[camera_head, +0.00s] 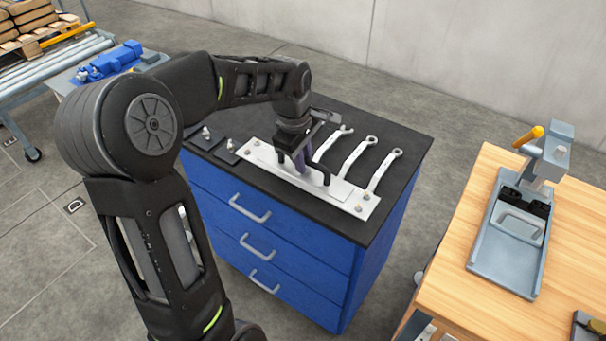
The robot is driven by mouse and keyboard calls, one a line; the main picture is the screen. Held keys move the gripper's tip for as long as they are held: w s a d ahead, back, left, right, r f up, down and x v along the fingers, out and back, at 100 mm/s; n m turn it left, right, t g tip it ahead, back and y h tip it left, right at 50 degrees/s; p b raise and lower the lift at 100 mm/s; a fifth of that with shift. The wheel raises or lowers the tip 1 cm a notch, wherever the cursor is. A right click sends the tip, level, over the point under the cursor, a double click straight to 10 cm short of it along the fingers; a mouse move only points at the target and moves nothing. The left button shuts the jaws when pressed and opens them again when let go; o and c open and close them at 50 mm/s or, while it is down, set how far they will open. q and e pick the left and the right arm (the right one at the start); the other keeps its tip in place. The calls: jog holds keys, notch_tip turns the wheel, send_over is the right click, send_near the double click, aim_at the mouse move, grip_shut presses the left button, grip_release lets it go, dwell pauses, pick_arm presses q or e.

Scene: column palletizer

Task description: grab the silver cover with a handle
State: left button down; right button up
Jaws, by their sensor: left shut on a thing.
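The silver cover (268,160) is a flat, pale metal plate with a dark handle (325,171). It lies on the black top of a blue drawer cabinet. My left gripper (302,165) comes down from above onto the middle of the cover and is shut on the handle. The fingertips and part of the handle are hard to make out against each other. My right gripper is not in view.
Several silver wrenches (384,170) lie just beyond and right of the cover. Small dark blocks (228,152) sit to its left. The blue cabinet (300,262) stands apart from a wooden table (470,285) with a grey press-like fixture (515,230) at right.

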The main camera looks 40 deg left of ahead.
pick_arm(q)
jog(key=shift+r, duration=1.95)
